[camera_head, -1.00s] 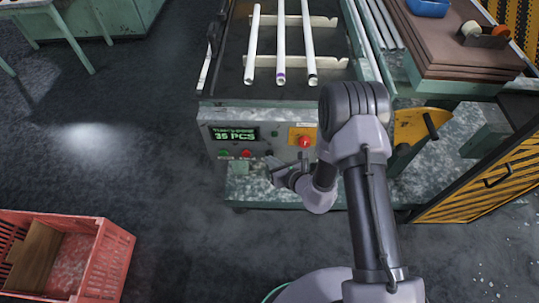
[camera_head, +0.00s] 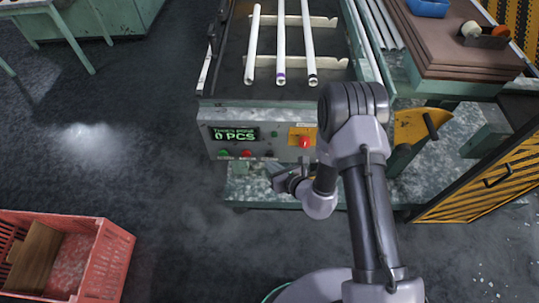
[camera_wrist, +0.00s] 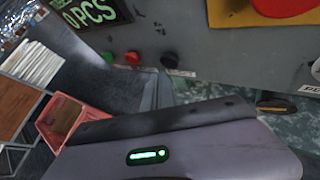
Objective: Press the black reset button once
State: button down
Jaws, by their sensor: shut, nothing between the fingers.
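The black reset button (camera_head: 268,153) is the rightmost of three small buttons on the lower edge of the grey control panel (camera_head: 283,117). It shows clearly in the wrist view (camera_wrist: 169,60), right of the red and green ones, with nothing touching it. The panel's green display (camera_head: 235,134) reads 0 PCS. My gripper (camera_head: 279,180) is shut and empty, just in front of and below the panel, apart from the button. Its fingertips are small and hard to make out in the head view.
A red button (camera_head: 246,154) and a green button (camera_head: 224,154) sit left of the black one. A large red button on a yellow plate (camera_head: 304,142) is to the right. White tubes (camera_head: 281,50) lie behind the panel. A red crate (camera_head: 100,262) stands on the floor at left.

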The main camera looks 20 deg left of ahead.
jog(key=s, duration=0.2)
jog(key=s+d, duration=0.1)
jog(key=s, duration=0.1)
jog(key=shift+s+d, duration=0.1)
jog(key=shift+s, duration=0.3)
dwell(0.6)
